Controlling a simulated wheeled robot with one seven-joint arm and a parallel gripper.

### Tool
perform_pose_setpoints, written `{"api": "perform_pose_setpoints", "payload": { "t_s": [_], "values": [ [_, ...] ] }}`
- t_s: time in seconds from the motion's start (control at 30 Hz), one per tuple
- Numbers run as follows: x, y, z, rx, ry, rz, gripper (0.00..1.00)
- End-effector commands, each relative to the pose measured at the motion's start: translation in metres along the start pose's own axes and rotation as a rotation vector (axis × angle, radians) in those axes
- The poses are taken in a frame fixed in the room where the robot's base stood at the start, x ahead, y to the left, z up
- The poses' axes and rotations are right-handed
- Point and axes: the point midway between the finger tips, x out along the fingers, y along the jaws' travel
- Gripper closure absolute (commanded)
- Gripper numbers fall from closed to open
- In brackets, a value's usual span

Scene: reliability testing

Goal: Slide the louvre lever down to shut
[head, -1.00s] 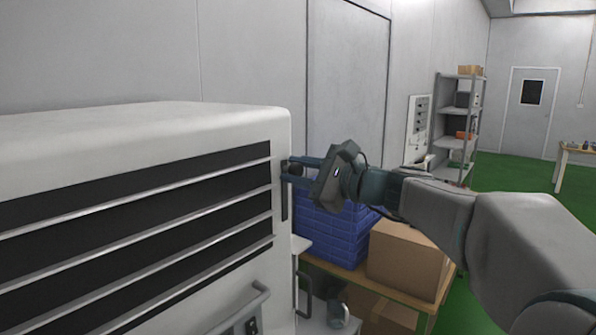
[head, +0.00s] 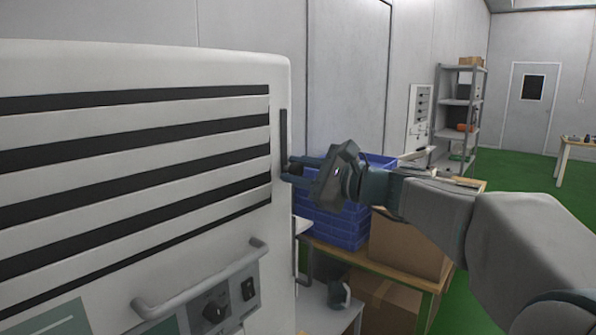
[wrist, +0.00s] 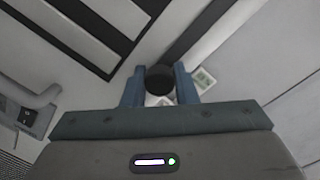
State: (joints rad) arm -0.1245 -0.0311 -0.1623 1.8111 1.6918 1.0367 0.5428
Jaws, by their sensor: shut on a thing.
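The white louvre unit (head: 140,65) fills the left of the head view, with broad pale slats (head: 150,145) and dark gaps between them. A dark vertical slot (head: 283,132) runs down near its right edge. My gripper (head: 290,171) is at the lower part of this slot, reaching in from the right. In the wrist view, the round dark lever knob (wrist: 160,80) sits between the two blue fingers of my gripper (wrist: 160,88), which are shut on it. In the head view the fingers largely hide the knob.
Below the slats are a bar handle (head: 200,282) and a panel with a dial (head: 214,309). Blue crates (head: 335,222) and a cardboard box (head: 408,246) stand on a bench right of the unit, below my arm. Green floor is open further right.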

Motion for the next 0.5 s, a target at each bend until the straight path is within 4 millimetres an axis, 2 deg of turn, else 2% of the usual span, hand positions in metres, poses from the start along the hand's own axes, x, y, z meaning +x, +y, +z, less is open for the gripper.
{"api": "perform_pose_setpoints", "payload": {
  "t_s": [0.27,0.3,0.37,0.5],
  "values": [
    [0.0001,0.0003,0.0,0.0,0.0,0.001,1.0],
    [0.0001,0.0002,0.0,0.0,0.0,0.001,0.68],
    [0.0,0.0001,0.0,0.0,0.0,0.001,0.52],
    [0.0,0.0,0.0,0.0,0.0,0.0,0.52]
  ]
}}
